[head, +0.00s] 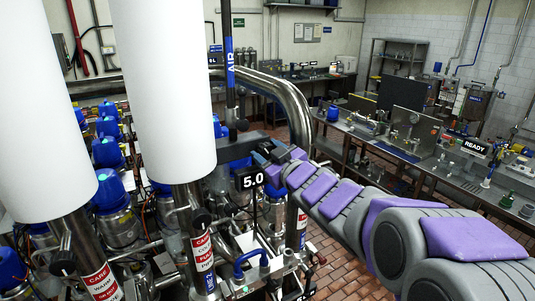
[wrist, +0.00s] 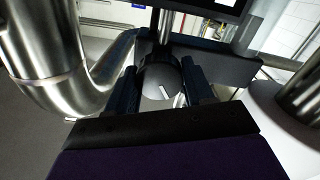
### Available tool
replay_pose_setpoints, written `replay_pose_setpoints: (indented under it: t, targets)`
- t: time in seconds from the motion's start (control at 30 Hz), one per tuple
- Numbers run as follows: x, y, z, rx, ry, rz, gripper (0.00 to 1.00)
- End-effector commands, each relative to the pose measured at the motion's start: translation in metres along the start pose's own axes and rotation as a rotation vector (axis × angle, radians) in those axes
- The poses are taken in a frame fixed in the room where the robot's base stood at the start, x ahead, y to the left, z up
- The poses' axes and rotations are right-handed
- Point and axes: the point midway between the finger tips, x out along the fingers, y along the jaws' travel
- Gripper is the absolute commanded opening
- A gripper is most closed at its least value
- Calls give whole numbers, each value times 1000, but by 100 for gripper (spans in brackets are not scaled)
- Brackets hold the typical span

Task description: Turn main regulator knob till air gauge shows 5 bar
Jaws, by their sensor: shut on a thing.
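In the head view my gripper (head: 268,160) reaches in from the right to the pipework, and the knob is hidden there. A black label reading 5.0 (head: 253,180) shows just below the gripper. The blue AIR pipe marker (head: 230,62) stands above it. The gauge's dial is not readable in either view.
A thick steel pipe (wrist: 45,60) curves close at the left of the gripper, and another steel pipe (wrist: 302,95) is at the right. Blue-capped valves (head: 108,152) crowd the left. A workbench with a READY label (head: 475,147) stands at the right. Tiled floor (head: 340,240) is open below my arm.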

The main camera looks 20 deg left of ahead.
Motion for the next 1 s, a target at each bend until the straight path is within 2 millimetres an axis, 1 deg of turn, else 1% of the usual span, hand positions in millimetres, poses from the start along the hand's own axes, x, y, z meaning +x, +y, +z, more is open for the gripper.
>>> replay_pose_setpoints:
  t: [0.07,0.1,0.33,0.57,0.67,0.77,0.83,1.0]
  targets:
    - [0,0,-2,0,3,0,21]
    - [0,0,-2,0,3,0,54]
    - [0,0,-1,1,1,0,75]
    - [0,0,0,1,1,0,75]
    - [-4,1,-1,1,1,1,75]
    - [-12,1,0,1,1,1,75]
    - [-21,0,1,1,-1,0,75]
    - [-50,2,0,0,1,3,75]
